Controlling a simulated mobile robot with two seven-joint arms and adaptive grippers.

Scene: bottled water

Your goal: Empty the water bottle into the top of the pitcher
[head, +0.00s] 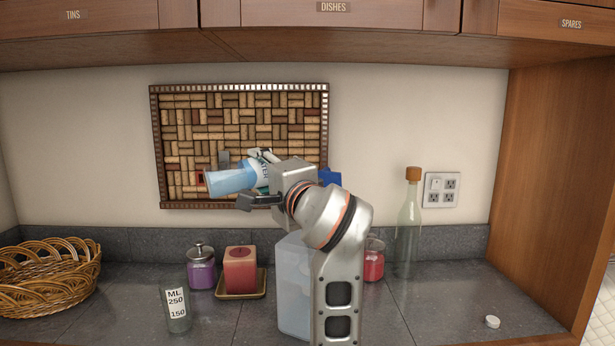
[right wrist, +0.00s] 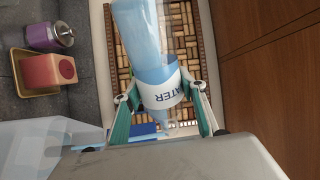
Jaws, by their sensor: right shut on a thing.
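The water bottle (head: 230,180) is light blue and translucent with a white WATER label. My right gripper (head: 254,180) is shut on it around the label, in front of the cork board. The bottle lies nearly horizontal, with its bare blue end pointing left. In the right wrist view the bottle (right wrist: 138,35) sits between the two fingers (right wrist: 162,95). The pitcher (head: 294,288) is a translucent pale blue vessel on the counter, below the gripper and partly hidden by my right arm. It also shows at lower left in the right wrist view (right wrist: 45,140). My left gripper is not visible.
A measuring glass (head: 178,308), purple jar (head: 201,270), red candle (head: 240,268) on a tray and red jar (head: 374,262) stand around the pitcher. A wicker basket (head: 45,280) is left, a corked glass bottle (head: 408,235) right. A white cap (head: 492,321) lies on clear counter.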

